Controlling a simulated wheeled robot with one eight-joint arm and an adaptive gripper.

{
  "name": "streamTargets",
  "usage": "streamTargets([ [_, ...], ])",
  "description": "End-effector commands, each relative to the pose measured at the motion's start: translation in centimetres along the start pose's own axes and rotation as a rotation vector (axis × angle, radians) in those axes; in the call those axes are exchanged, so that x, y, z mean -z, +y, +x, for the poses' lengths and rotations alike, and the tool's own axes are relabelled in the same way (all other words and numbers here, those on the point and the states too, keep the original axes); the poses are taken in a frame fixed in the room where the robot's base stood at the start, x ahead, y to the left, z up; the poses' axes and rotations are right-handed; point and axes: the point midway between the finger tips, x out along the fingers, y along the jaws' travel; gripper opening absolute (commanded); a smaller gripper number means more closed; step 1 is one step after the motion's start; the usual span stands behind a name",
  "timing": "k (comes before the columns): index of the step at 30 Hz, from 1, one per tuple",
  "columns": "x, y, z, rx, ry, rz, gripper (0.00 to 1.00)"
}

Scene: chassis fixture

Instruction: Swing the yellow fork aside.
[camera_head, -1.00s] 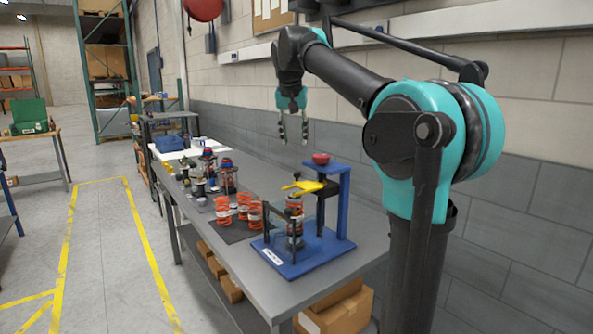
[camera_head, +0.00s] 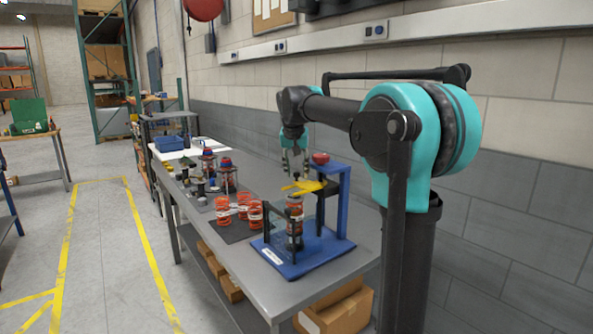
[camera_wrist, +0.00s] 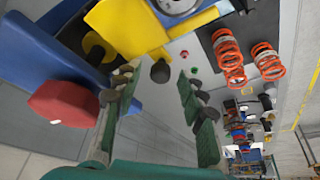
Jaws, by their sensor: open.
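The yellow fork (camera_head: 304,187) juts from the blue press fixture (camera_head: 344,205), above a caged red spring unit (camera_head: 295,212). In the wrist view the fork (camera_wrist: 125,25) fills the upper left. A black knob (camera_wrist: 160,71) shows between my fingertips in the wrist view, near the fork; whether they touch it I cannot tell. My gripper (camera_head: 297,173) points down just above the fork's end, open; its two green fingers (camera_wrist: 160,82) are apart with nothing held. The red button (camera_head: 320,158) on top of the fixture is to the right of my gripper, and left in the wrist view (camera_wrist: 62,104).
Several orange springs (camera_head: 255,215) stand on a dark mat left of the fixture. Farther back are shock-absorber parts (camera_head: 228,178) and a blue bin (camera_head: 170,143). A clear guard plate (camera_head: 283,215) stands on the blue base. The grey bench (camera_head: 290,287) is bare in front.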

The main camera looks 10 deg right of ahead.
Motion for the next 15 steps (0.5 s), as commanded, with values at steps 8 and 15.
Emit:
streamTargets([
  [8, 0.00, -0.01, -0.02, 0.000, 0.000, 0.000, 0.25],
  [15, 0.00, -0.01, -0.03, 0.000, 0.000, 0.000, 0.00],
])
